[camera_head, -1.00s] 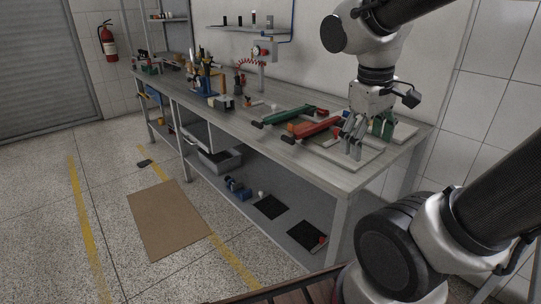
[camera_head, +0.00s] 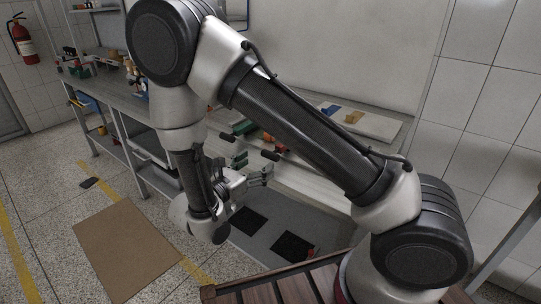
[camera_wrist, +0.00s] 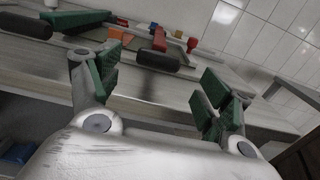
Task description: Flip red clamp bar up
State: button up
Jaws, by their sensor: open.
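The red clamp bar (camera_wrist: 159,39) shows in the wrist view at upper middle, with a black cylindrical handle (camera_wrist: 158,62) at its near end. It lies low, along the bench top. My gripper (camera_wrist: 155,88) is open and empty, in front of the bench edge, with the handle beyond the gap between its green-padded fingers. The gripper also shows in the head view (camera_head: 252,168), just off the bench front. There my arm hides most of the clamp; a small red part (camera_head: 267,138) shows. A green clamp bar (camera_wrist: 80,19) lies to the left with its own black handle (camera_wrist: 26,27).
The bench edge (camera_wrist: 140,104) runs across the wrist view below the handle. Small coloured blocks, one orange (camera_wrist: 181,34), stand behind the red bar. A white board (camera_head: 368,125) with blocks lies at the bench's right. The floor before the bench holds a brown mat (camera_head: 128,250).

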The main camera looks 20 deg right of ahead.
aim_at(268, 157)
jog(key=x, duration=0.7)
jog(key=shift+w+d+f, duration=0.1)
jog(key=shift+w, duration=0.05)
